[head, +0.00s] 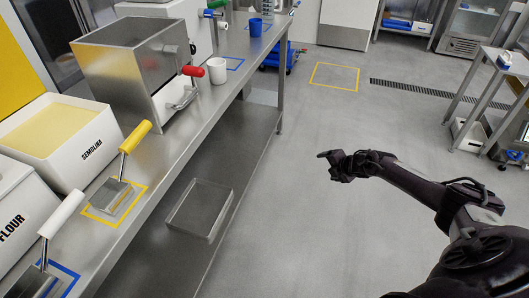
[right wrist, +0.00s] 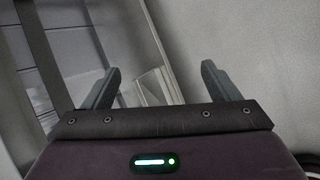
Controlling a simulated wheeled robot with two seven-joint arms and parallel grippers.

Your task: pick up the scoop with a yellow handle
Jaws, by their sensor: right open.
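The scoop with a yellow handle (head: 136,136) lies on the steel counter in the head view, inside a yellow taped square (head: 139,190). Its metal pan (head: 110,197) rests on the counter and its handle slants up to the right. My right gripper (head: 323,157) is over the open floor, well to the right of the counter and apart from the scoop. In the right wrist view its two fingers (right wrist: 157,85) stand wide apart with nothing between them. My left gripper is in neither view.
A semolina bin (head: 98,150) stands behind the scoop. A scoop with a white handle (head: 62,214) lies in a blue square nearer. A steel machine (head: 115,62) with a red-knobbed lever and a white cup (head: 217,70) stand farther along. A clear tray (head: 199,208) sits on the lower shelf.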

